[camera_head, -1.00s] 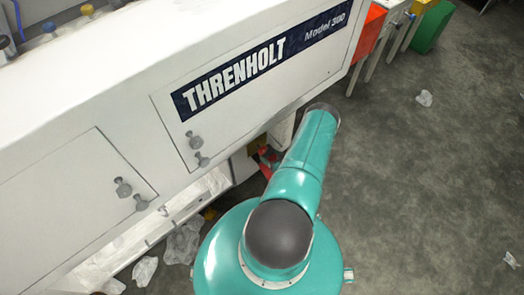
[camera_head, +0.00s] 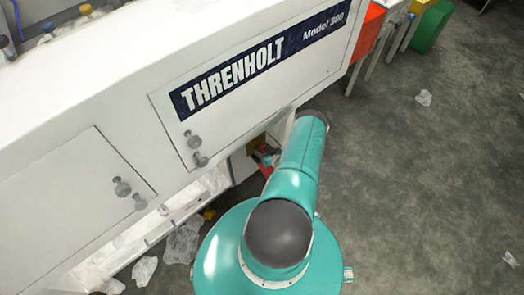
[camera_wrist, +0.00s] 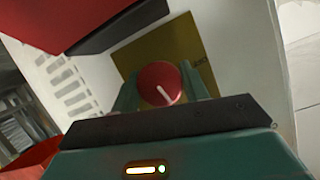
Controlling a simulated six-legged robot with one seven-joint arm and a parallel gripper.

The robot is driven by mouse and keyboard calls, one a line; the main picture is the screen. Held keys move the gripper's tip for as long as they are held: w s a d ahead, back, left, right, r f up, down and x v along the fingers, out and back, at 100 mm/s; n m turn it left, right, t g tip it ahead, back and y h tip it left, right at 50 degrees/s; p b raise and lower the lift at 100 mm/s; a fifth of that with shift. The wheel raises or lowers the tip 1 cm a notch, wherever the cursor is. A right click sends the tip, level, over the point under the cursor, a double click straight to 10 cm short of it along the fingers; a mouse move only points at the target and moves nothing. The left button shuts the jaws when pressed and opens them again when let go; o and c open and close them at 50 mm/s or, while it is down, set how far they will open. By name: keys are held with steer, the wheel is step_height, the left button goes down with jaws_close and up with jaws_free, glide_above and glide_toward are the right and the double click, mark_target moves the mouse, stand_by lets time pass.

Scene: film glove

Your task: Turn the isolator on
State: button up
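The isolator is a round red knob (camera_wrist: 153,75) with a white pointer line on a yellow plate (camera_wrist: 188,42), seen in the wrist view. Its pointer slants toward the lower right of that picture. The plate is on a pale panel. My gripper (camera_wrist: 161,87) has its two teal fingers apart, one on each side of the knob. I cannot tell whether they touch it. The dark front edge of my gripper hides the lower part. In the head view my teal arm reaches to the machine, and a little red and yellow (camera_head: 257,146) shows beside it under the white casing.
The white THRENHOLT machine (camera_head: 90,110) fills the left. In the wrist view a red overhang (camera_wrist: 75,20) lies at the upper left and vent slots (camera_wrist: 68,85) beside the plate. Crumpled plastic (camera_head: 182,242) lies on the floor. Open floor is at right.

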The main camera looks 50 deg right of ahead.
steer(key=shift+m+y, duration=0.7)
steer(key=shift+m, duration=0.4)
steer(key=o, duration=1)
steer(key=shift+s, duration=0.1)
steer(key=v, duration=1.3)
steer(key=shift+s+f, duration=0.1)
steer(key=shift+s, duration=0.3)
